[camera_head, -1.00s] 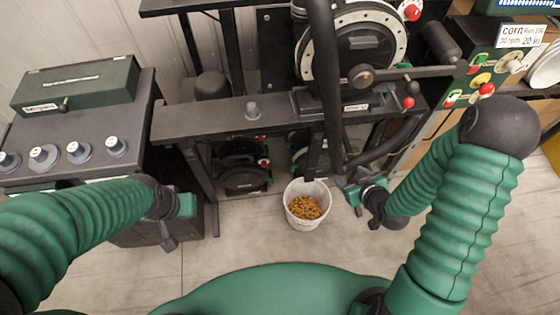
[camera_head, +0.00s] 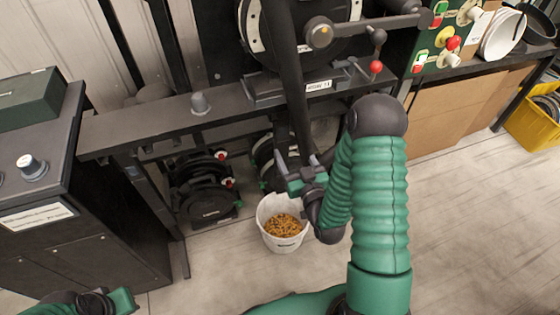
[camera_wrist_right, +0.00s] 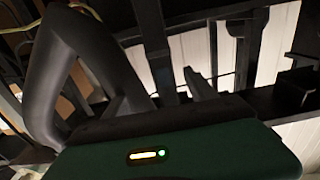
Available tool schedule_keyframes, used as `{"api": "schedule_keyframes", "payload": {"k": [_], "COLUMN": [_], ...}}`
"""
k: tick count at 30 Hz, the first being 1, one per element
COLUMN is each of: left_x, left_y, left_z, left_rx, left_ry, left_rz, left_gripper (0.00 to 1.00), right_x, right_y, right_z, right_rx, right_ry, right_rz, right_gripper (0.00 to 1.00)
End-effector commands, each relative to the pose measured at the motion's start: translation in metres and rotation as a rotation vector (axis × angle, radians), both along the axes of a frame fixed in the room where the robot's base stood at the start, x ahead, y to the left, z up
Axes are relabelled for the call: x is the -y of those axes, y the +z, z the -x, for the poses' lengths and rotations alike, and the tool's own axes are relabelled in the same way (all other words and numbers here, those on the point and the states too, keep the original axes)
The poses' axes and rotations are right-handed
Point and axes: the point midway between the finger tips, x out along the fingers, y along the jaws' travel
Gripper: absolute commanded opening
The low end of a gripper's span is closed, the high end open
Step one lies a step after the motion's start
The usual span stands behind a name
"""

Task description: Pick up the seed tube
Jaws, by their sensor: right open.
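A dark tube (camera_head: 290,75) runs down the front of the seed meter toward the white bucket; which part is the seed tube is hard to tell. My right gripper (camera_head: 297,168) is open at the tube's lower end, above the bucket. In the right wrist view, a thick dark tube (camera_wrist_right: 80,55) bends at left, and a narrower dark upright (camera_wrist_right: 153,40) shows beyond the gap between my open fingers (camera_wrist_right: 165,92). Contact cannot be told. My left gripper (camera_head: 120,301) is partly in view at the bottom left; its jaws are unclear.
The white bucket (camera_head: 268,214) holds yellow-brown seeds and stands on the floor below my right gripper. The black bench beam (camera_head: 150,125) crosses the left side.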

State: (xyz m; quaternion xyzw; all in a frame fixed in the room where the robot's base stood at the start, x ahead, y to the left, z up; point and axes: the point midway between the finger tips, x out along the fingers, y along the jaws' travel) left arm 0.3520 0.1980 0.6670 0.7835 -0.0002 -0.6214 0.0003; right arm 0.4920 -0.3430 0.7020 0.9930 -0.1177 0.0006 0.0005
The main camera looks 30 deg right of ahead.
Motion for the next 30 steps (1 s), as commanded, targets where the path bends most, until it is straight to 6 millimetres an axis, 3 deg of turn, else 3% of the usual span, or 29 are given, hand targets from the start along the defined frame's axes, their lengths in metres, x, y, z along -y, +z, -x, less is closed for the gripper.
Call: {"api": "schedule_keyframes", "payload": {"k": [1, 7, 13, 21, 27, 30], "left_x": [0.000, 0.000, 0.000, 0.000, 0.000, 0.000], "left_y": [-0.024, -0.059, -0.067, -0.079, -0.078, -0.078], "left_z": [0.000, 0.000, 0.000, 0.000, 0.000, 0.000], "left_rx": [0.000, 0.000, 0.000, 0.000, 0.000, 0.000], "left_ry": [0.000, 0.000, 0.000, 0.000, 0.000, 0.000], "left_rz": [0.000, 0.000, 0.000, 0.000, 0.000, 0.000], "left_gripper": [0.00, 0.00, 0.00, 0.00, 0.00, 0.00], "right_x": [0.002, 0.008, 0.010, 0.017, 0.018, 0.018], "right_y": [-0.009, -0.007, -0.002, -0.001, 0.001, 0.000], "right_z": [-0.006, -0.031, -0.046, -0.088, -0.089, -0.089], "right_rx": [0.007, 0.004, 0.001, -0.001, -0.003, -0.003], "right_ry": [-0.001, 0.000, 0.000, 0.000, 0.000, 0.000], "right_rz": [0.004, 0.003, 0.000, 0.000, -0.001, -0.001], "right_gripper": [0.65, 0.65, 0.65, 0.65, 0.65, 0.55]}}
